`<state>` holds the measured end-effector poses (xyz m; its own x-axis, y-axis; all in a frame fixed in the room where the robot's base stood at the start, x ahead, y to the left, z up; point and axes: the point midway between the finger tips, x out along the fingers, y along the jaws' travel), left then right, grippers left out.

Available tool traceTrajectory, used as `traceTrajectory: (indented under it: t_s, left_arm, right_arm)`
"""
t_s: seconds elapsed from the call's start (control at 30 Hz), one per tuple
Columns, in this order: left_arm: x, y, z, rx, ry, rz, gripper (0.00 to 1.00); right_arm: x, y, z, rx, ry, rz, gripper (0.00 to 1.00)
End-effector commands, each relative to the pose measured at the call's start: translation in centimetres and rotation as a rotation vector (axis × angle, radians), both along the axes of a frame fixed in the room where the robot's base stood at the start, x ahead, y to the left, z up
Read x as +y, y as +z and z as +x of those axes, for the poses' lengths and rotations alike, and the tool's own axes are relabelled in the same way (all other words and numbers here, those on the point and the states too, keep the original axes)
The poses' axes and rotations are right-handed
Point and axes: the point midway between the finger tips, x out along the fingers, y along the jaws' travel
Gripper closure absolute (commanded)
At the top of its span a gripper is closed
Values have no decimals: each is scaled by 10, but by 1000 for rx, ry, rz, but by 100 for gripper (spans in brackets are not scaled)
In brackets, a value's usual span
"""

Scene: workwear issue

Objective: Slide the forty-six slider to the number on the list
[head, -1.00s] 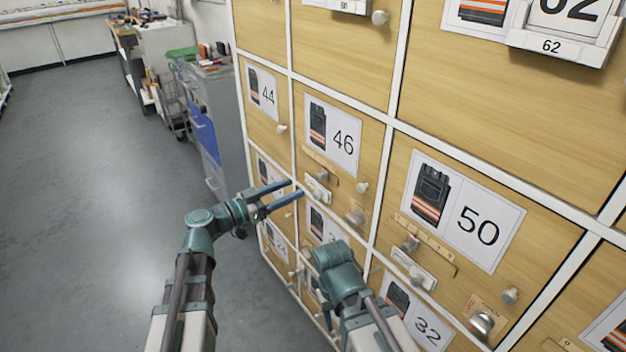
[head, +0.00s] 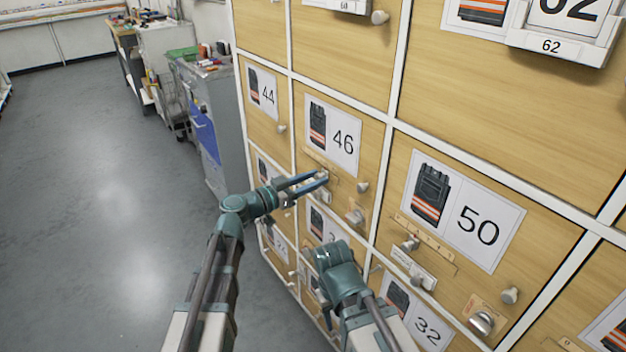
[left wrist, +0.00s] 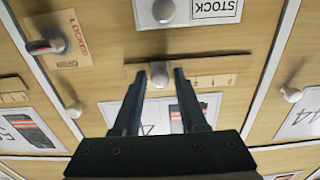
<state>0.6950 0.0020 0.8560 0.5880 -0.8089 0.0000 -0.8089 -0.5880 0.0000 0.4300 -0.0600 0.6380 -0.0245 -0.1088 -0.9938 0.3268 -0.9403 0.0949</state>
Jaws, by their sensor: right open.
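The slider's round knob shows in the left wrist view (left wrist: 158,70), where the picture is upside down. My left gripper (head: 322,178) is at this slider in the head view and partly hides it. In the left wrist view my left gripper (left wrist: 159,76) is open, with one fingertip on each side of the knob; contact cannot be seen. A white plate reading STOCK (left wrist: 213,10) is beside the slider. My right gripper (head: 327,312) is lower down, largely hidden by its own wrist.
Door 46 also has a door knob (head: 362,187) and a latch marked LOCKED (left wrist: 47,45). The neighbouring door 50 (head: 478,226) has its own slider scale and latch. Grey cabinets (head: 205,130) stand at the left. The floor (head: 90,180) is clear.

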Motion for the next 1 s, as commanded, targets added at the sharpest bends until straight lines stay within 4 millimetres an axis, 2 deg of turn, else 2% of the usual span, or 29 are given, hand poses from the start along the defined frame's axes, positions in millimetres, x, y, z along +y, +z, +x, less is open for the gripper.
traceTrajectory:
  t_s: [0.03,0.2,1.0]
  left_arm:
    - [0,0,0,0,0,0,69]
    - [0,0,0,0,0,0,100]
    - [0,0,0,0,0,0,100]
  right_arm:
    - [0,0,0,0,0,0,50]
    - [0,0,0,0,0,0,50]
    - [0,0,0,0,0,0,50]
